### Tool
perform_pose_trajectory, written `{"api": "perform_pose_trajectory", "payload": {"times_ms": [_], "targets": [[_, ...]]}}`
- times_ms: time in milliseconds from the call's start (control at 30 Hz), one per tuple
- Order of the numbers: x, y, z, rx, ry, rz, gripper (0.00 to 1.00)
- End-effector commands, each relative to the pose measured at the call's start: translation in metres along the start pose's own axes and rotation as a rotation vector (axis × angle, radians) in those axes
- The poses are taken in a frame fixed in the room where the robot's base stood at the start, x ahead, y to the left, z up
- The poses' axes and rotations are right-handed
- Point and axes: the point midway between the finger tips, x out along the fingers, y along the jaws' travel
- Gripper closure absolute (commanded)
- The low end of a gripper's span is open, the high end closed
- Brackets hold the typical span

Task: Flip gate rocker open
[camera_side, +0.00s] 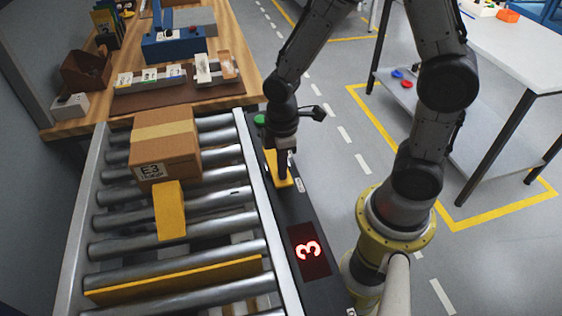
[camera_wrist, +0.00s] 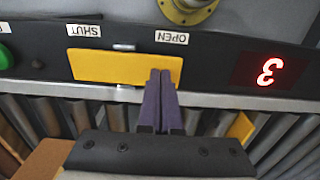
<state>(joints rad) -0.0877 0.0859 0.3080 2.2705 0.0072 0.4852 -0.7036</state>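The yellow gate rocker (camera_wrist: 112,67) sits on the dark control rail, between a SHUT label (camera_wrist: 84,30) at its left end and an OPEN label (camera_wrist: 172,38) at its right end in the wrist view. In the side view the rocker (camera_side: 270,160) is partly hidden by my gripper (camera_side: 284,175). My gripper's two purple fingers (camera_wrist: 161,78) are shut together with nothing between them. Their tips overlap the rocker's OPEN end. I cannot tell whether they touch or press it.
A cardboard box (camera_side: 166,145) marked E3 sits on the rollers, with a yellow plate (camera_side: 170,210) against its near side. A long yellow bar (camera_side: 175,280) crosses the near rollers. A red display (camera_side: 309,250) reads 3. A green button (camera_side: 260,119) is beyond the rocker.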

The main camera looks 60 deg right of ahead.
Motion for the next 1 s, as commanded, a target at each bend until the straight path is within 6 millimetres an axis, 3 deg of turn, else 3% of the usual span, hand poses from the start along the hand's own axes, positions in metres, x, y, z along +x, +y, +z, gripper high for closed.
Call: {"api": "perform_pose_trajectory", "payload": {"times_ms": [233,667,833,1000], "targets": [[0.013,-0.010,0.000,-0.002,0.003,0.033,1.00],[0.016,-0.011,0.000,-0.001,0.002,0.030,1.00],[0.002,-0.013,-0.001,-0.001,0.007,0.034,1.00],[-0.031,-0.019,-0.001,-0.002,0.014,0.040,1.00]]}}
